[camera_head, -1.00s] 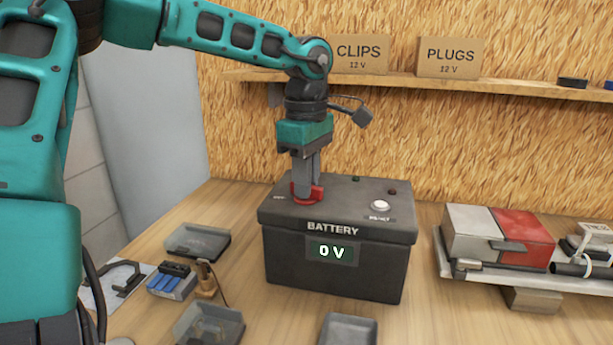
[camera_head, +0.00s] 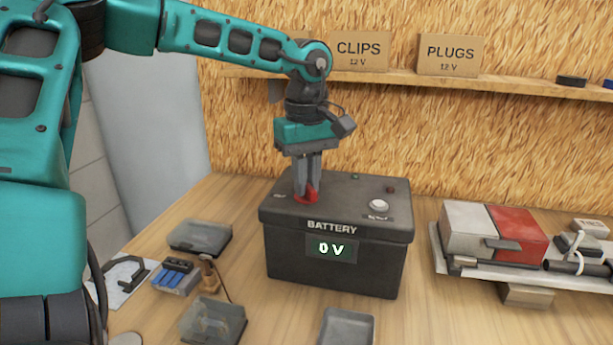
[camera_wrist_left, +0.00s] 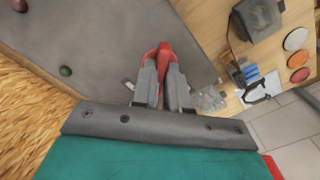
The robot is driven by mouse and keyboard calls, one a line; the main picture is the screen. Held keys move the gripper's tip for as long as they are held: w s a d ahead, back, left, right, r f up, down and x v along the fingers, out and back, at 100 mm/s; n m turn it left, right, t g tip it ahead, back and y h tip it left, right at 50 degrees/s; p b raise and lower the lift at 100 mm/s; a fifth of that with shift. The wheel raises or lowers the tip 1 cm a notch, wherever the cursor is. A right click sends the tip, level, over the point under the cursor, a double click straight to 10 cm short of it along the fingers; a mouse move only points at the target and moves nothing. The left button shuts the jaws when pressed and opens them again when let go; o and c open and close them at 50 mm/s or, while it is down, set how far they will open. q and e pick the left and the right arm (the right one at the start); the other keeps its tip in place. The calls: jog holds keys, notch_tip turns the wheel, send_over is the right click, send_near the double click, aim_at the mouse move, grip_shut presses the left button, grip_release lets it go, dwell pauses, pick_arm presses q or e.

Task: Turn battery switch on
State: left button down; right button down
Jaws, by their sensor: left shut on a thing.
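The black battery box (camera_head: 335,262) stands on the wooden bench, and its front display (camera_head: 331,249) reads 0 V. The red battery switch (camera_head: 312,195) is on the left part of its top. My left gripper (camera_head: 306,193) points straight down and is shut on the switch's red handle. In the left wrist view, the red handle (camera_wrist_left: 159,52) shows between the two grey fingers (camera_wrist_left: 162,80), which partly hide it. A white round button (camera_head: 379,205) sits on the right of the box top. My right gripper is not in view.
Small trays (camera_head: 200,237), a blue-topped block (camera_head: 176,275) and a clear-lidded tray (camera_head: 212,322) lie left of the battery. A red and white unit (camera_head: 494,233) stands at the right. A shelf (camera_head: 400,82) with labelled boxes runs behind.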

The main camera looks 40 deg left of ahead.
pick_arm(q)
jog(key=shift+m, duration=0.3)
jog(key=shift+r+m+p, duration=0.1)
jog(key=shift+m+p, duration=0.35)
jog(key=shift+m, duration=1.95)
jog(key=m+p, duration=0.1)
jog(key=m, duration=0.2)
jog(key=c, duration=1)
grip_release()
jog(key=shift+c, duration=0.2)
